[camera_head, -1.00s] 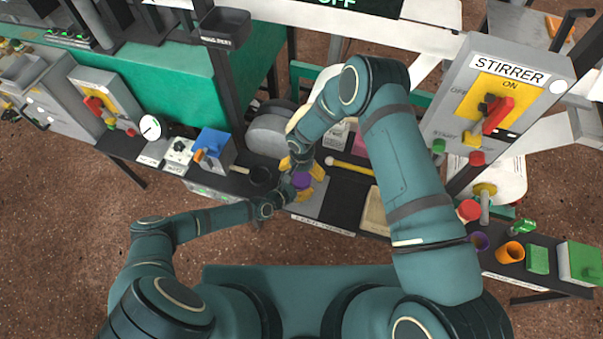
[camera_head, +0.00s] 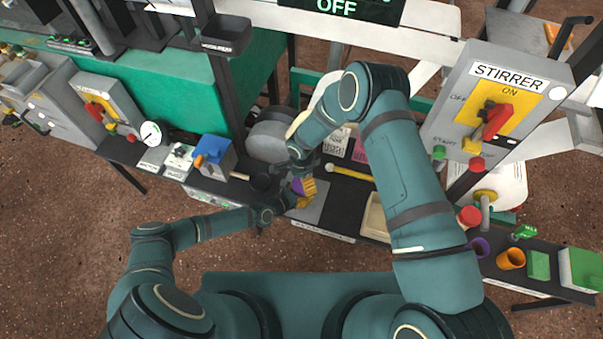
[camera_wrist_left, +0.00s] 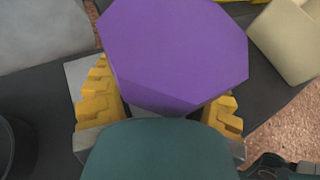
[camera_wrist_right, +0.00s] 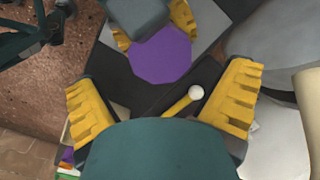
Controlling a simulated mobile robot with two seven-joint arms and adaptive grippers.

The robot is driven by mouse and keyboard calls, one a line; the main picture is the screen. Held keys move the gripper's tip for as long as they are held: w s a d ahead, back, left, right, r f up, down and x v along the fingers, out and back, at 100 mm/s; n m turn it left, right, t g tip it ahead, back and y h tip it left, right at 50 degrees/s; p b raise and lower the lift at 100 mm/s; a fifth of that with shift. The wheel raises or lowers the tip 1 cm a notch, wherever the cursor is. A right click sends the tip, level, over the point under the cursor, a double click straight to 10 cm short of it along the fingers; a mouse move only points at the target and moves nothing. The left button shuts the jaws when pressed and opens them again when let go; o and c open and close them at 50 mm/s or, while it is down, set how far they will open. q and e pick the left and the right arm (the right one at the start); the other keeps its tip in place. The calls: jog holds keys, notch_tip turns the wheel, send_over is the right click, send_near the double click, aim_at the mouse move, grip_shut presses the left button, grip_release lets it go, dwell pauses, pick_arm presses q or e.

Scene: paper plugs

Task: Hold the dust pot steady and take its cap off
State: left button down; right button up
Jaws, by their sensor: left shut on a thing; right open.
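The dust pot's purple, many-sided cap (camera_head: 297,185) shows above the small workbench in the head view. It fills the upper middle of the left wrist view (camera_wrist_left: 175,50) and shows in the right wrist view (camera_wrist_right: 160,56). The pot's body is hidden under it. My left gripper (camera_wrist_left: 160,100) is shut on the dust pot, with a yellow finger on each side below the cap. My right gripper (camera_wrist_right: 162,85) is open and empty above the cap, its yellow fingers wide apart. The cap lies off-centre, toward the top of the right wrist view.
A yellow rod with a white ball end (camera_head: 350,172) lies close by on the dark bench. A dark cup (camera_head: 261,183) and a blue box (camera_head: 214,150) stand to the left. A pale tray (camera_head: 376,222) is at the right. The stirrer switch box (camera_head: 492,100) stands further right.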

aim_at(301, 185)
jog(key=shift+f, duration=2.45)
jog(key=c, duration=1.3)
jog(key=shift+o, duration=0.2)
jog(key=n, duration=1)
jog(key=o, duration=1.3)
jog(key=shift+c, duration=0.2)
